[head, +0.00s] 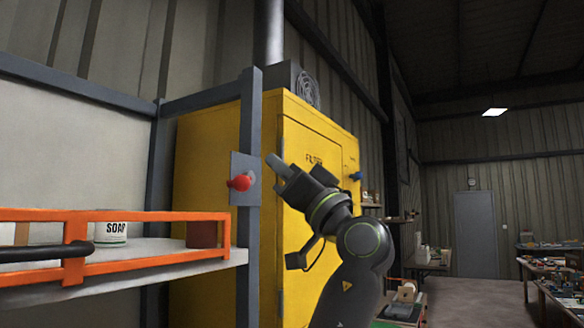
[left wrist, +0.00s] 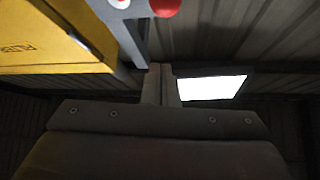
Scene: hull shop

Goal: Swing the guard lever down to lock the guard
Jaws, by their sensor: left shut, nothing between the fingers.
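A red knob (head: 240,183), which looks like the end of the guard lever, sits in front of a grey plate (head: 246,166) on the dark post. The lever's arm and its angle are hard to make out. In the left wrist view the red knob (left wrist: 165,7) is at the top edge, next to the plate (left wrist: 120,22). An orange guard rail (head: 150,215) runs along the shelf front, with a black bar at its left. My left gripper (head: 272,160) is shut and empty, right of the knob and slightly higher in the picture, apparently apart from it. My right gripper is not seen.
A white SOAP tin (head: 110,233) and a brown-red can (head: 202,235) stand on the shelf (head: 130,268) behind the rail. A yellow cabinet (head: 215,150) stands behind the post and my arm. Benches with clutter (head: 555,280) line the right; the floor before the far door is clear.

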